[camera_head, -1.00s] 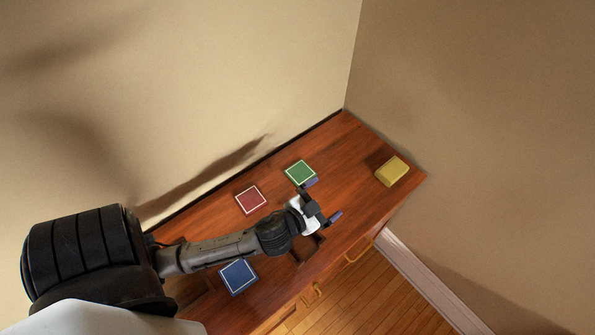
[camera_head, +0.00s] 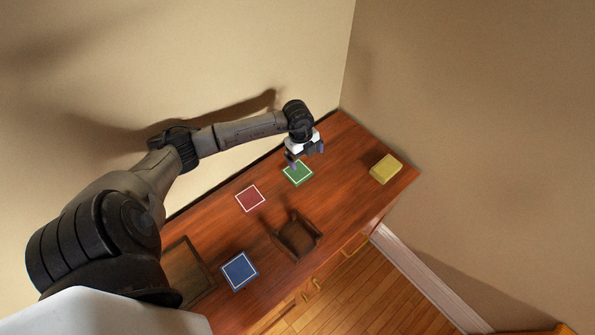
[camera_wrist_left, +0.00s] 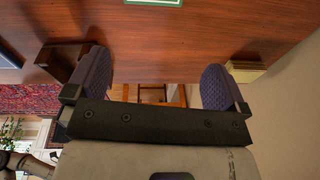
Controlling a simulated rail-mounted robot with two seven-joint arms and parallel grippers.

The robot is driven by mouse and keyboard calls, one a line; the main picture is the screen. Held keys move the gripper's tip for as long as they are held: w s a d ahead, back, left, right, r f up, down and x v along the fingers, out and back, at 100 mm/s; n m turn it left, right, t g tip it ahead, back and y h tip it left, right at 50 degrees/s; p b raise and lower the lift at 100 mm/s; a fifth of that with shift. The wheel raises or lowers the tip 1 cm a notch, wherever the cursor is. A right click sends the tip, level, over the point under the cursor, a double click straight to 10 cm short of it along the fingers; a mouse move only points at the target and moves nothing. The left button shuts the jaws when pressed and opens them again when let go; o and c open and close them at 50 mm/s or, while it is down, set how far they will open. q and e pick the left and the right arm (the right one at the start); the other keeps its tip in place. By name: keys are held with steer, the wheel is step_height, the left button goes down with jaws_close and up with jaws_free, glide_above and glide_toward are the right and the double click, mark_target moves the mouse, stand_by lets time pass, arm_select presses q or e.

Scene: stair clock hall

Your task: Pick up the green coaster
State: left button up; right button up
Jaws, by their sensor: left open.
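The green coaster (camera_head: 297,174) with a white border lies flat near the back edge of the wooden desk. My left gripper (camera_head: 307,157) is open and empty, just above the coaster's far side, with its fingers pointing down. In the left wrist view, the green coaster (camera_wrist_left: 155,2) shows only as a strip at the top edge, beyond the spread fingers (camera_wrist_left: 155,80). The gripper looks apart from the coaster. My right gripper is in neither view.
A red coaster (camera_head: 250,198) and a blue coaster (camera_head: 239,271) lie to the left on the desk (camera_head: 345,165). A yellow block (camera_head: 386,169) stands at the right. A small dark wooden box (camera_head: 297,238) sits near the front edge. Walls rise close behind and right.

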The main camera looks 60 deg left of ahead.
arm_select(q)
steer(key=a+n+y, duration=0.1)
steer(key=a, duration=0.2)
steer(key=g+b, duration=0.1)
steer(key=b, duration=0.7)
glide_above(298, 171)
steer(key=f, duration=0.7)
steer(key=shift+s+a+f, duration=0.1)
steer(key=shift+s+f, duration=0.1)
steer(key=shift+f, duration=0.15)
step_height(298, 171, down, 5)
steer(key=b, duration=0.5)
steer(key=shift+w+f, duration=0.1)
steer(key=shift+f, duration=0.05)
steer(key=c, duration=0.6)
steer(key=shift+c, duration=0.3)
steer(key=shift+r, duration=0.2)
